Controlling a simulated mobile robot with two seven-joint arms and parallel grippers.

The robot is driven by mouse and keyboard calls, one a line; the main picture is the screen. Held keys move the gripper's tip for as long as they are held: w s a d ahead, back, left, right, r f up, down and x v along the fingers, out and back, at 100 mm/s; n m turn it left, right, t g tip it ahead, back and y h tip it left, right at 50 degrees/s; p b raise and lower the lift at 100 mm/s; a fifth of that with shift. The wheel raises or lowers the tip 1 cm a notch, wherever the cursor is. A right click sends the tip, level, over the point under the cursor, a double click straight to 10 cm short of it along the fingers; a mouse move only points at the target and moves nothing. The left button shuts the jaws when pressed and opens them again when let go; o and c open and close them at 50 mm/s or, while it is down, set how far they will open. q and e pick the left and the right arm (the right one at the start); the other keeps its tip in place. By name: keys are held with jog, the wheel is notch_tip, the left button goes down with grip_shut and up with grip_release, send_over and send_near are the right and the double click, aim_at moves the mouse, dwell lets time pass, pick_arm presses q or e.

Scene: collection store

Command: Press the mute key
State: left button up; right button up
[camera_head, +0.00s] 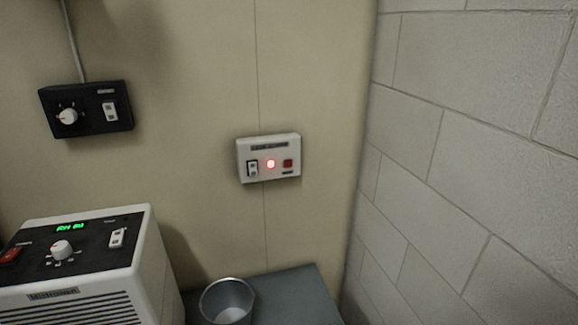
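A white wall box (268,179) is fixed to the beige wall a little left of the middle of the view. The lettering is too small to read, so I cannot tell for sure which control is the mute key. Neither of my grippers is in view.
A black wall box (90,124) with a knob and rocker hangs upper left. A white machine (150,260) with a green display, knob and switches stands lower left. A block wall (470,150) closes the right.

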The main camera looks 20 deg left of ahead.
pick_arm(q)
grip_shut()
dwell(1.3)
